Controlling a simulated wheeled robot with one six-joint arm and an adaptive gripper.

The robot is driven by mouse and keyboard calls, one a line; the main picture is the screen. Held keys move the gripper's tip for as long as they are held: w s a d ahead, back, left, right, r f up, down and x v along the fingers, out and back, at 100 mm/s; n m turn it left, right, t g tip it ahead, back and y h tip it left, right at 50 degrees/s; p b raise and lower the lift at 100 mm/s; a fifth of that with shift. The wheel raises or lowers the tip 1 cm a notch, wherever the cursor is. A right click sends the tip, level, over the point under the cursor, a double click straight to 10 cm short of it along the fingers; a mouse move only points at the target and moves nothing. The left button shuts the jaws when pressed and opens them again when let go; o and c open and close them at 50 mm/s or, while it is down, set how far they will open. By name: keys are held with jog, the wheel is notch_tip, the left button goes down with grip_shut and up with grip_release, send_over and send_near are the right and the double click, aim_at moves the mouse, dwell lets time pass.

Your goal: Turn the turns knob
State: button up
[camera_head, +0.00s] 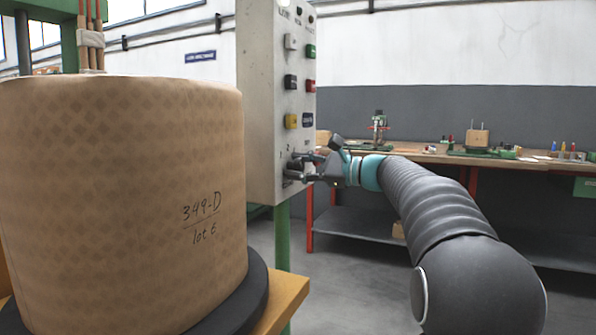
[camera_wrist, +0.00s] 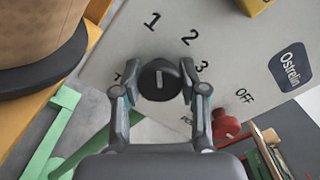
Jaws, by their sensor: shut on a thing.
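The turns knob (camera_wrist: 158,79) is a black round knob with a white line on the grey control panel (camera_wrist: 224,62). In the wrist view the line stands roughly upright in the picture; the figures 1, 2 and 3 are printed around the knob, above and to its right. My gripper (camera_wrist: 160,74) has one finger on each side of the knob and is shut on it. In the head view my gripper (camera_head: 296,170) reaches the lower part of the control box (camera_head: 262,100) from the right; its fingers hide the knob there.
A red switch (camera_wrist: 226,124) marked OFF sits close to my right finger. Several coloured buttons are higher on the box. A large paper-wrapped coil (camera_head: 120,200) stands at the left on a dark disc (camera_head: 258,290). A workbench (camera_head: 420,154) runs behind my arm.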

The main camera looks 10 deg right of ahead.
jog(key=shift+d, duration=0.1)
dwell(0.4)
jog(key=o, duration=1.2)
jog(key=shift+c, duration=0.2)
jog(key=v, duration=1.1)
jog(key=shift+s+d, duration=0.2)
jog(key=shift+d, duration=0.15)
